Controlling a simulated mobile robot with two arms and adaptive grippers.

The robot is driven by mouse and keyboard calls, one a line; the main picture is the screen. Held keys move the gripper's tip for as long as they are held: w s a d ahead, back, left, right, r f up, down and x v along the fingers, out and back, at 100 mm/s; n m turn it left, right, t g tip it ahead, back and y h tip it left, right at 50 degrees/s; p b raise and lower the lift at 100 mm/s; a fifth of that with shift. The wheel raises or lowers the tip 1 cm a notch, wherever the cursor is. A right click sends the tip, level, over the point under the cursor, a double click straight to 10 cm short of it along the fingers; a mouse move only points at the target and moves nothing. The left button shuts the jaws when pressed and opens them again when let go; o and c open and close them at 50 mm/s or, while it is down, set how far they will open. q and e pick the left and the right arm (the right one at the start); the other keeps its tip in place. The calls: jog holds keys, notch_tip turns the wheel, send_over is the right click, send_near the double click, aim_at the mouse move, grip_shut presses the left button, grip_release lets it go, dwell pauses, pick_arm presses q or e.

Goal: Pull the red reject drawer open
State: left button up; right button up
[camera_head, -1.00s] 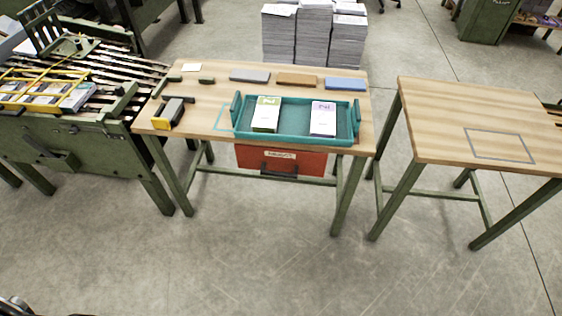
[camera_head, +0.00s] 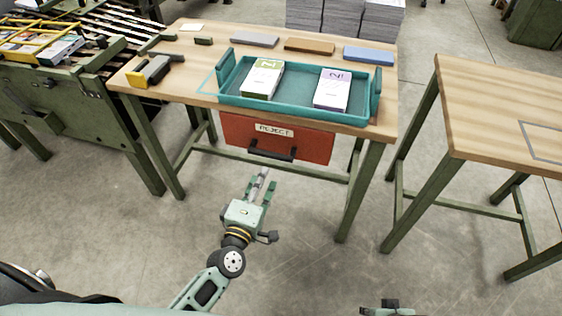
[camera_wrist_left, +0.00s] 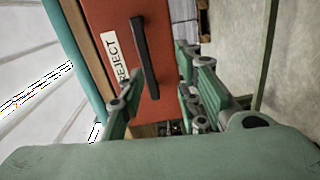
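The red reject drawer (camera_head: 276,138) hangs under the front edge of the wooden table, and its front looks closed. It has a white "REJECT" label (camera_head: 273,130) and a black bar handle (camera_head: 272,151). My left gripper (camera_head: 262,178) is open and empty, below and in front of the handle, apart from it. In the left wrist view the drawer front (camera_wrist_left: 120,17) and handle (camera_wrist_left: 145,58) show ahead, beyond the spread fingers (camera_wrist_left: 158,90). Part of my right gripper (camera_head: 385,308) shows at the bottom edge; its fingers cannot be made out.
A teal tray (camera_head: 300,107) with two stacks of printed sheets stands on the table (camera_head: 200,67) above the drawer. The table's green legs flank the drawer. A second wooden table (camera_head: 490,100) stands at right. The floor in front is clear.

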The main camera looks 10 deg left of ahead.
aim_at(269, 157)
pick_arm(q)
jog(key=shift+n+t, duration=0.3)
jog(key=shift+n, duration=0.2)
jog(key=w, duration=0.2)
jog(key=w+r, duration=0.1)
jog(key=w, duration=0.4)
jog(key=shift+w+d+r+b, duration=0.1)
jog(key=shift+w+r+b, duration=0.05)
jog(key=shift+r+b, duration=0.2)
jog(key=shift+w, duration=0.55)
pick_arm(e)
jog(key=shift+w+d+r, duration=0.1)
jog(key=shift+w+r, duration=0.1)
jog(key=shift+r, duration=0.65)
jog(key=shift+w+r, duration=0.2)
jog(key=shift+r, duration=0.65)
pick_arm(q)
grip_shut()
pick_arm(e)
jog(key=shift+s+f, duration=0.1)
